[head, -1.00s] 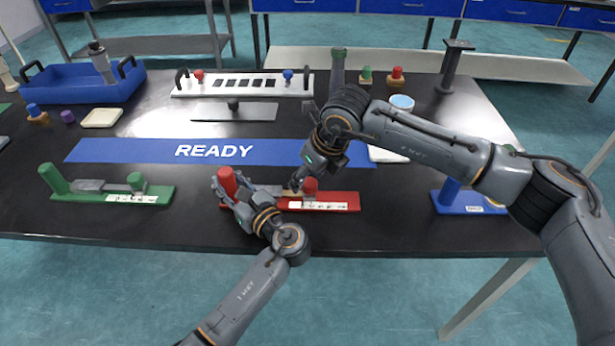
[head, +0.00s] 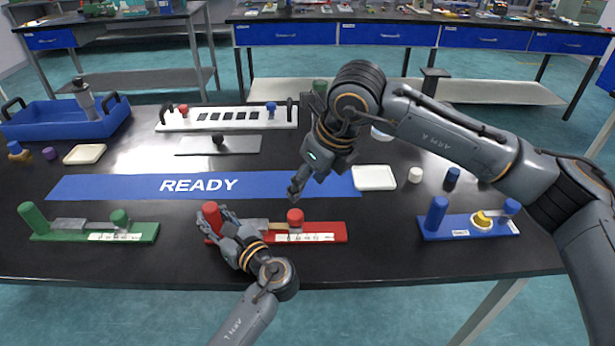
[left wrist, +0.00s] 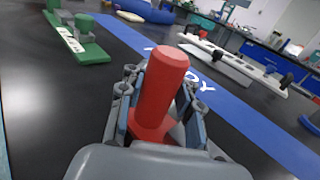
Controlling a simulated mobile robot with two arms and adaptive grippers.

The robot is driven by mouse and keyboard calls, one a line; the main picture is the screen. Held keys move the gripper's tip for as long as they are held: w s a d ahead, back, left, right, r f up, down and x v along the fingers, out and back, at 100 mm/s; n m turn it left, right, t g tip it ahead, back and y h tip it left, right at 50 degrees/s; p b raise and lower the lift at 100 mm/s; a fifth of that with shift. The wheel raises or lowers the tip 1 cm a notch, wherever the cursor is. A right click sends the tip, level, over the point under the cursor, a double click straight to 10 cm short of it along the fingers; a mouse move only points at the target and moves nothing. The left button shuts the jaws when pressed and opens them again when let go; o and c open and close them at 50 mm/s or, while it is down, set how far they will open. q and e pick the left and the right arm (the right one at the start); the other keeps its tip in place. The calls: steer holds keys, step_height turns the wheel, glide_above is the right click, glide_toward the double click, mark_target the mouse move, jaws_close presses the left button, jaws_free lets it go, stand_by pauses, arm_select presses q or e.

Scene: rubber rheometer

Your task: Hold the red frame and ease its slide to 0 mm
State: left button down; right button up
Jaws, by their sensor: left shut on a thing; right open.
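The red frame (head: 325,238) lies on the black table, with a red post at its left end and a shorter red knob (head: 295,215) toward its right. A grey slide with a tan end (head: 282,227) lies between them; a white scale strip runs along the front edge. My left gripper (left wrist: 160,110) is shut on the red post (left wrist: 164,75); its arm partly hides the frame's left end in the head view. My right gripper (head: 294,190) is above and behind the knob, apart from the frame and open. The slide's reading is too small to tell.
A green frame (head: 70,235) stands to the left and a blue frame (head: 455,227) to the right. The blue READY strip (head: 110,186) runs behind the red frame. A white tray (head: 374,178) lies behind right. Bare table separates the red and blue frames.

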arm_select(q)
steer(key=c, duration=0.8)
jaws_free()
steer(key=shift+c, duration=0.2)
